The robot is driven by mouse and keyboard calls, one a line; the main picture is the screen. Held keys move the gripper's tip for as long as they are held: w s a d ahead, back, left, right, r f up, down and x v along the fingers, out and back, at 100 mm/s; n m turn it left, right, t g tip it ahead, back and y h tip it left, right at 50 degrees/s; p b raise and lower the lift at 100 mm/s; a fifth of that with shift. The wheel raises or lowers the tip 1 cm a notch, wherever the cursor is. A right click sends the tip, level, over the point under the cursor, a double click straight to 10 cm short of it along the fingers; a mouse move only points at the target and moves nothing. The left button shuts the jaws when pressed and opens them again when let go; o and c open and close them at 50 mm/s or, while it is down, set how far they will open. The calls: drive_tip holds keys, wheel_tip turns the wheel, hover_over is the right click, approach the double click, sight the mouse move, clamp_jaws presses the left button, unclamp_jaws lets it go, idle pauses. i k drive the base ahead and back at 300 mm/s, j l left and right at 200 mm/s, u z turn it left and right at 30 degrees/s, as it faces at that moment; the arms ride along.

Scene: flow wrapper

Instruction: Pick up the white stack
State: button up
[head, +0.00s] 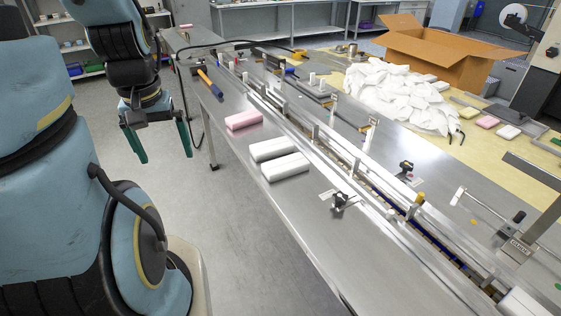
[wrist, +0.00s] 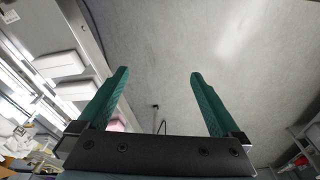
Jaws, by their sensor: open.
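Two white stacks lie side by side on the near edge of the steel bench: one farther back (head: 272,149) and one nearer (head: 285,167). Both are low, flat blocks; they also show at the left of the wrist view, an upper one (wrist: 60,65) and a lower one (wrist: 78,90). My gripper (head: 165,157) hangs over the floor, left of the bench and apart from the stacks. Its green fingers are spread wide with nothing between them, as the wrist view also shows (wrist: 159,73).
A pink stack (head: 243,120) lies just behind the white ones, and a hammer (head: 209,82) farther back. A guide rail (head: 325,143) runs along the bench on the right. A black clamp (head: 340,201) stands nearer. White film (head: 395,95) and a cardboard box (head: 440,50) are behind.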

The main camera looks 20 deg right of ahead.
sight(279, 168)
drive_tip(key=i+j+z, duration=0.15)
drive_tip(key=z, duration=0.35)
drive_tip(key=i+j+z, duration=0.2)
drive_tip(key=z, duration=0.25)
drive_tip(key=i+j, duration=0.15)
drive_tip(key=j, duration=0.2)
drive_tip(key=i+j+z, duration=0.15)
drive_tip(key=j, duration=0.6)
drive_tip(key=i+j+z, duration=0.1)
drive_tip(key=j, duration=0.25)
drive_tip(key=i, duration=0.1)
